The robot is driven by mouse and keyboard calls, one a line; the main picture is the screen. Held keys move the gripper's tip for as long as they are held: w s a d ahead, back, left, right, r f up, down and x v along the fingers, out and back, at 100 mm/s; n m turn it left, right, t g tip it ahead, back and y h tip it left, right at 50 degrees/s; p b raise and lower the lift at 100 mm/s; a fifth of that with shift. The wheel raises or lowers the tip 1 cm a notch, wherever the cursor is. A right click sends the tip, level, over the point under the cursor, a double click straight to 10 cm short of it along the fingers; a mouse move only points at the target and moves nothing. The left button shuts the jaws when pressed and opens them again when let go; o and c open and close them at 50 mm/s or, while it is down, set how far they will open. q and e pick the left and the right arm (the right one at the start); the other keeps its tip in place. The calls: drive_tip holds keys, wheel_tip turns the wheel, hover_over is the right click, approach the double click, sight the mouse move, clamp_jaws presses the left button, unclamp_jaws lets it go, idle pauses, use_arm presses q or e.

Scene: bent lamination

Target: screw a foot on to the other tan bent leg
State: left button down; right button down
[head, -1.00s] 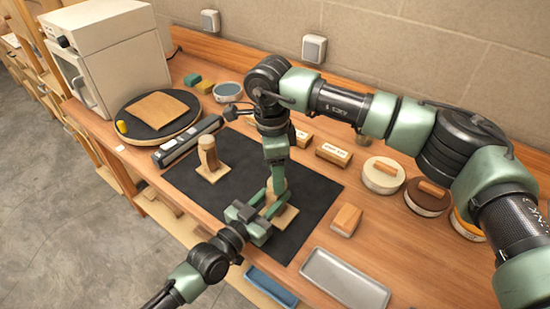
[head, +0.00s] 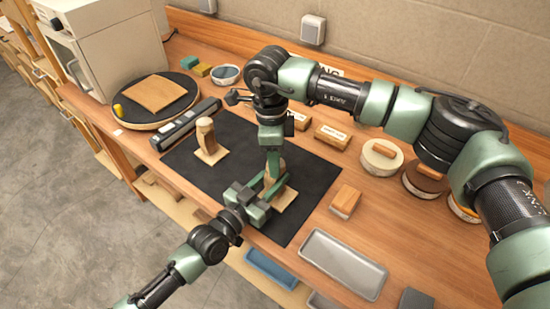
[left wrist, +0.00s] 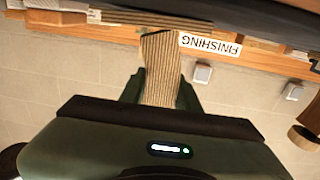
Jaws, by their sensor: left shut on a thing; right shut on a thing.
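One tan bent leg (head: 208,153) stands on the dark mat at left, its flat part down and a round, pale foot (head: 205,125) on its upright end. The other tan bent leg (head: 286,200) is on the mat between my grippers, its flat part showing. My left gripper (head: 264,194) is shut on its upright part. The leg's striped plies show between the fingers in the left wrist view (left wrist: 160,65). My right gripper (head: 273,172) points down from above at the leg's top, shut on a foot that the fingers mostly hide.
The dark mat (head: 235,180) is clear between the legs. Beyond it are a grey bar (head: 186,125) and a round turntable (head: 133,112) with a tan sheet. Wooden blocks (head: 330,137), lidded tins (head: 381,160) and a grey tray (head: 343,265) lie at right.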

use_arm(q)
drive_tip(key=shift+f, duration=0.2)
use_arm(e)
drive_tip(key=m, duration=0.6)
drive_tip(key=c, duration=0.8)
unclamp_jaws()
drive_tip(key=shift+o, duration=0.2)
wheel_tip(320, 180, up, 12)
drive_tip(key=shift+w+a, duration=0.2)
drive_tip(key=shift+a, duration=0.1)
use_arm(q)
drive_tip(key=c, duration=0.9)
unclamp_jaws()
drive_tip(key=shift+r, duration=0.1)
drive_tip(key=shift+c, duration=0.2)
